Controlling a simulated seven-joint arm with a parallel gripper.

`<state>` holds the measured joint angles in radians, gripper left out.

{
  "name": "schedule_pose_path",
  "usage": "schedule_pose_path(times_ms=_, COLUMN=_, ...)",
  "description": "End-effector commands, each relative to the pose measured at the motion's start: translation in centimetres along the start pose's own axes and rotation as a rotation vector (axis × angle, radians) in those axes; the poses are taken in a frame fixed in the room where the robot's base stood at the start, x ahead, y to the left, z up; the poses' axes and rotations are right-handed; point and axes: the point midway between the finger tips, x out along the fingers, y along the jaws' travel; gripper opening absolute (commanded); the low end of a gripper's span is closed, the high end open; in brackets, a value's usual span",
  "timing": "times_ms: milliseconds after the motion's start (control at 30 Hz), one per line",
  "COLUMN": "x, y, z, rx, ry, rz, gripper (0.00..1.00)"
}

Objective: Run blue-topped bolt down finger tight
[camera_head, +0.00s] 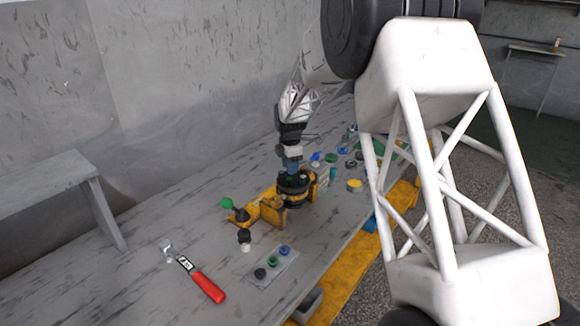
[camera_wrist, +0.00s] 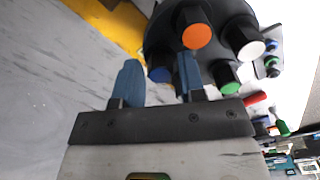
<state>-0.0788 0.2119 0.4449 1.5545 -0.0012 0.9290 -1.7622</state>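The dark round motor (camera_head: 294,188) sits in a yellow fixture (camera_head: 268,212) on the bench, and my gripper (camera_head: 291,166) is right above it. In the wrist view, the motor (camera_wrist: 215,12) carries black bolts with coloured tops. The blue-topped bolt (camera_wrist: 160,74) shows between the two blue fingers of my gripper (camera_wrist: 158,82), nearer the right finger. The fingers are apart, with a gap on the left side of the bolt; I cannot tell whether the right finger touches it. An orange-topped bolt (camera_wrist: 197,37), a white-topped bolt (camera_wrist: 251,50) and a green-topped bolt (camera_wrist: 230,88) stand close by.
A red-handled tool (camera_head: 207,286) lies at the front left of the bench. A light plate (camera_head: 262,278) with coloured-top parts and a black part with a white base (camera_head: 245,238) are near the front. Several small coloured parts lie behind the motor.

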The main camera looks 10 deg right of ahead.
Motion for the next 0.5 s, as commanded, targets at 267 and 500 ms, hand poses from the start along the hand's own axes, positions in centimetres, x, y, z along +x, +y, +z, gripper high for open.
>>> schedule_pose_path(times_ms=267, x=-1.2, y=0.0, z=0.0, rx=0.000, ry=0.000, rz=0.001, gripper=0.37)
schedule_pose_path(times_ms=500, x=-2.2, y=0.0, z=0.0, rx=0.000, ry=0.000, rz=0.000, gripper=0.37)
